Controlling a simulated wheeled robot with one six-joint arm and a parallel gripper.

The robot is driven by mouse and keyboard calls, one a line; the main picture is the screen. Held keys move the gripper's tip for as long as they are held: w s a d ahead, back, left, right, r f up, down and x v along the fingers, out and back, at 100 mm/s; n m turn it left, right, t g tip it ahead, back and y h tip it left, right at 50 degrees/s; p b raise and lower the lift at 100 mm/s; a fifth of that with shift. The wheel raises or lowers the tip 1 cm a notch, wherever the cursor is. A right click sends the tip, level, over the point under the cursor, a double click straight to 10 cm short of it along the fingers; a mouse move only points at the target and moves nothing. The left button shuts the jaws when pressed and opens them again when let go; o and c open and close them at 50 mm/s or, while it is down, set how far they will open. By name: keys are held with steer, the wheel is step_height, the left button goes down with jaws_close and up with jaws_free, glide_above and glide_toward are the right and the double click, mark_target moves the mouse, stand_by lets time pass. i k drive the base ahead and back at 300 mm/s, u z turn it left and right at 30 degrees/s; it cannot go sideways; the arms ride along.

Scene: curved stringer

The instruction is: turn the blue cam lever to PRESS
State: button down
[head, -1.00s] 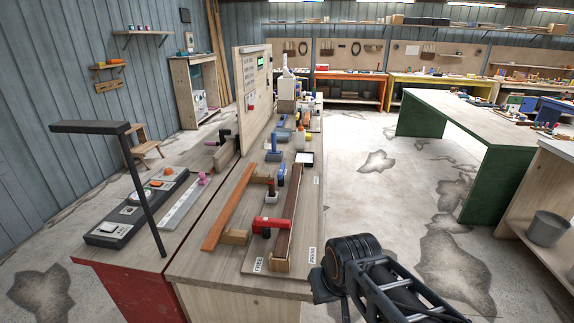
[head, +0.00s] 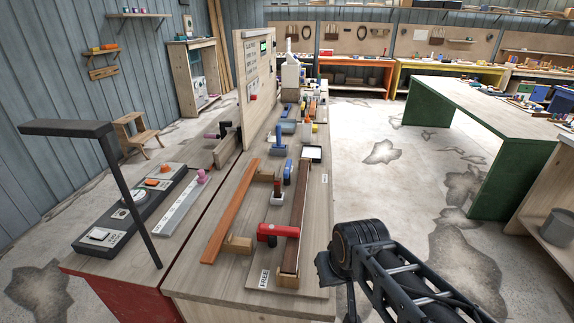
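A blue upright lever (head: 287,172) stands beside the long curved wooden strip (head: 295,235) on the workbench; I take it for the blue cam lever. A small pale label (head: 325,178) lies to its right, its text too small to read. A label reading FREE (head: 263,279) is at the board's near edge. No PRESS label can be read now. My black arm is at the lower right, beside the bench and apart from the levers. My gripper is out of sight.
A black lamp-like post (head: 130,190) rises at the left. An upright panel (head: 256,75) stands behind. Open floor (head: 365,175) lies right of the bench, before a green-legged table (head: 487,180).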

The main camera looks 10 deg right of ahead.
mark_target(286, 171)
steer(key=k, duration=0.5)
steer(key=z, duration=1.25)
steer(key=i, duration=2.95)
steer(key=u, duration=3.8)
